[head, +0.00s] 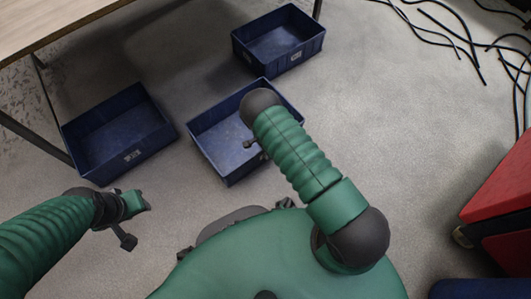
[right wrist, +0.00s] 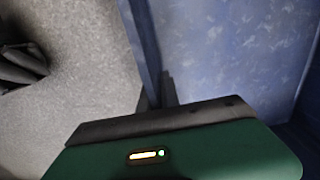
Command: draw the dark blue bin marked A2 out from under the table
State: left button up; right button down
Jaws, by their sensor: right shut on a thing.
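Three dark blue bins stand on the floor in the head view: a left bin (head: 100,143), a middle bin (head: 215,160) and a far bin (head: 290,62). The left and far bins carry small pale labels too small to read; no label shows on the middle bin. In the right wrist view my right gripper (right wrist: 158,92) is shut on the wall of a blue bin (right wrist: 225,50). In the head view my right arm reaches over the middle bin and hides its gripper there. My left gripper (head: 134,204) hangs below the left bin, apart from it; its fingers are unclear.
The wooden table (head: 60,25) is at the upper left, with a dark leg by the left bin. Black cables (head: 440,30) lie on the floor at the upper right. A red object (head: 500,195) stands at the right edge. Floor right of the middle bin is clear.

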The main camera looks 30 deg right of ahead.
pick_arm(q)
jog(key=shift+s, duration=0.4)
pick_arm(e)
jog(key=shift+s+d, duration=0.1)
jog(key=shift+s, duration=0.55)
jog(key=c, duration=1.5)
grip_release()
